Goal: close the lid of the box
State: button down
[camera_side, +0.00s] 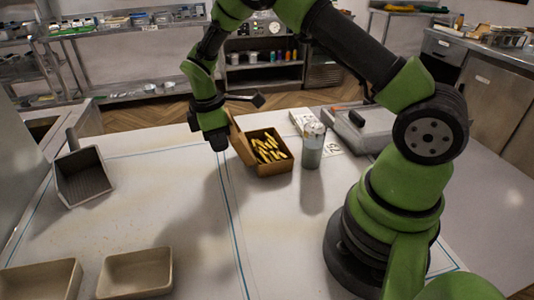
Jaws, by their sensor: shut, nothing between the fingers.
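The box (272,169) is brown and stands on the table a little right of the middle. It is open and holds several yellow fry-like pieces (270,148). Its lid (240,142) stands raised along the left side of the box. My gripper (219,146) is shut and empty, pointing down just left of the raised lid. I cannot tell whether it touches the lid. The gripper hides part of the lid's outer side.
A grey canister (313,148) stands close to the right of the box. A grey appliance (362,132) is behind it. A dark scoop (83,178) lies at the left. Two beige trays (135,272) are at the front left. The table's middle front is clear.

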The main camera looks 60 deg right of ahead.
aim_at(233, 131)
jog(key=shift+s+d, duration=0.3)
jog(key=shift+d, duration=0.1)
jog(key=shift+s+d+r, duration=0.55)
jog(key=shift+s+d, duration=0.15)
jog(key=shift+d, duration=0.05)
dwell(0.4)
jog(key=shift+s+d, duration=0.1)
jog(key=shift+s+d+r, duration=0.6)
jog(key=shift+d, duration=0.05)
dwell(0.4)
